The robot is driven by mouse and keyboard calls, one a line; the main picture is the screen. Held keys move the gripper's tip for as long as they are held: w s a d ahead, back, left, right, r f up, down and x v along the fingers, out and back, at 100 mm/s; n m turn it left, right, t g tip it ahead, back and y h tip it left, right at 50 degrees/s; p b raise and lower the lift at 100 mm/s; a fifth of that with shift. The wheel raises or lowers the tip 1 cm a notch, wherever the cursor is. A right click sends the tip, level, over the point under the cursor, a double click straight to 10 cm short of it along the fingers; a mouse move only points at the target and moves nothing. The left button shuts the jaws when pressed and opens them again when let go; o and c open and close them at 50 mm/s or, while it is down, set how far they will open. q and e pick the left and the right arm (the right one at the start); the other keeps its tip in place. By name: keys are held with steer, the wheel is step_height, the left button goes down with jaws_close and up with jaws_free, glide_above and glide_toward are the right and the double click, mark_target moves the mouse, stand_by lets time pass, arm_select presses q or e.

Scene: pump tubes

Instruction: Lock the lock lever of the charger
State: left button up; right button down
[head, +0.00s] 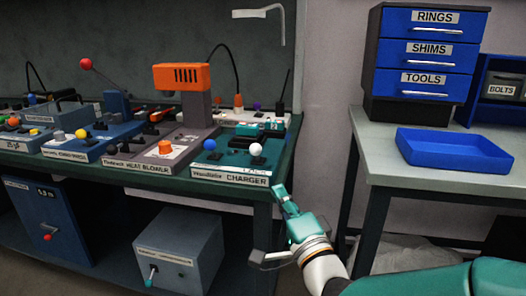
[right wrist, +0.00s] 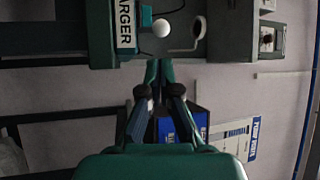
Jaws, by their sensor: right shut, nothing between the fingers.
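The charger (head: 232,171) is a green-topped unit with a CHARGER label at the right front end of the bench. On its top stand a lever with a white ball knob (head: 256,149) and one with a blue ball knob (head: 209,145); I cannot tell which is the lock lever. My right gripper (head: 281,193) is shut and empty, apart from the charger, just right of the bench's front corner. In the right wrist view my right gripper (right wrist: 158,75) points toward the white knob (right wrist: 161,28), beside the charger's label (right wrist: 126,24). My left gripper is not in view.
The heat blower (head: 186,95), with an orange head, stands left of the charger. A side table (head: 385,148) at right carries a blue tray (head: 455,148) and a drawer cabinet (head: 425,55). A grey box (head: 180,250) sits under the bench. There is a gap between bench and table.

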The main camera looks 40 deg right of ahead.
mark_target(258, 154)
steer(key=x, duration=1.1)
steer(key=shift+w+r, duration=0.1)
steer(key=shift+w, duration=0.05)
